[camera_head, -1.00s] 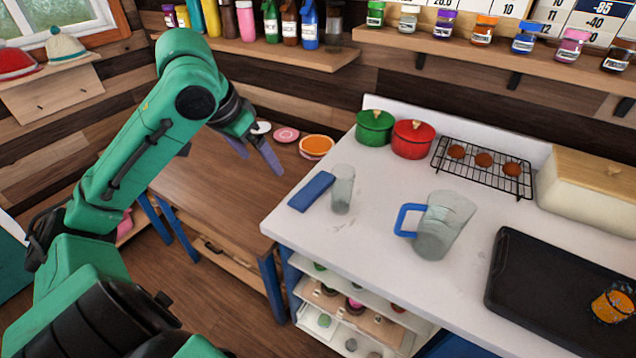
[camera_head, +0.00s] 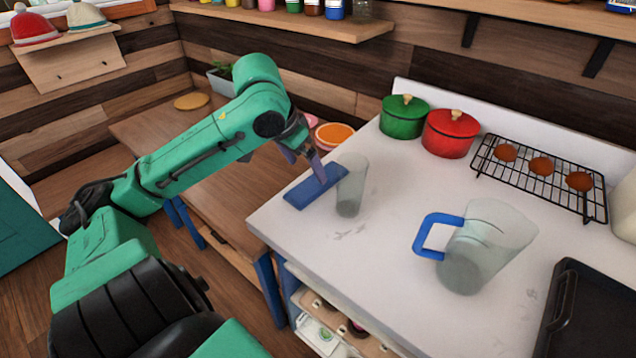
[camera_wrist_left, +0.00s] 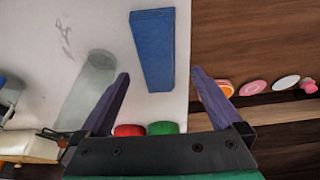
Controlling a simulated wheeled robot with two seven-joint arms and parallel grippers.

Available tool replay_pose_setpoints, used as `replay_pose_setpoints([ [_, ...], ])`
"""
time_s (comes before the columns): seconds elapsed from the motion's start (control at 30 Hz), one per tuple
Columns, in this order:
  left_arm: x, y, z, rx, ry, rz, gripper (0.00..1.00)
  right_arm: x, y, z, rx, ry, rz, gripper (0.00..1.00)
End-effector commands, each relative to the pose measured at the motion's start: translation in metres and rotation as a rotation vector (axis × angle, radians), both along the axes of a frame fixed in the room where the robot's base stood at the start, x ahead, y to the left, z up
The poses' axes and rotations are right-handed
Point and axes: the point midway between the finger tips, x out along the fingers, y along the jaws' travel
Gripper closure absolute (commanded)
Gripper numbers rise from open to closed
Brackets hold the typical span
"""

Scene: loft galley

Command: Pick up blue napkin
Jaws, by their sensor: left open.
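The blue napkin (camera_head: 309,188) is a flat folded rectangle on the white counter, close to its left edge. It also shows in the left wrist view (camera_wrist_left: 154,48), ahead of the fingers and roughly between their lines. My left gripper (camera_head: 304,165) is over the far side of the napkin, with one finger overlapping it in the head view. In the left wrist view my left gripper (camera_wrist_left: 160,88) has its two fingers wide apart with nothing between them. The gap in height between fingers and napkin is hard to judge. My right gripper is not in view.
A clear glass (camera_head: 351,186) stands right beside the napkin. A pitcher with a blue handle (camera_head: 480,245) is farther right. Green (camera_head: 403,118) and red (camera_head: 451,135) pots and a rack of buns (camera_head: 540,175) stand behind. The wooden table (camera_head: 225,178) adjoins on the left.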

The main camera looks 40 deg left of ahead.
Motion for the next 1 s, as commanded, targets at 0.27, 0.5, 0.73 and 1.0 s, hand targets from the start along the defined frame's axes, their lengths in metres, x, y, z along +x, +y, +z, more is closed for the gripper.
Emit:
replay_pose_setpoints([
  [0.27, 0.016, -0.003, -0.044, 0.002, 0.002, 0.0, 0.0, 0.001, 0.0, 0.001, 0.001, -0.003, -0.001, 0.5],
  [0.5, 0.02, -0.004, -0.052, 0.0, -0.001, 0.0, 0.0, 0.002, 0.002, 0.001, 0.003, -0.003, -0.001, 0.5],
  [0.73, 0.02, -0.004, -0.052, 0.0, -0.001, 0.0, 0.73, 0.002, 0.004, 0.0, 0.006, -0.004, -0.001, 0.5],
  [1.0, 0.02, -0.004, -0.051, 0.0, -0.002, 0.0, 0.83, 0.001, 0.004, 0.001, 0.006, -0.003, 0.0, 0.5],
])
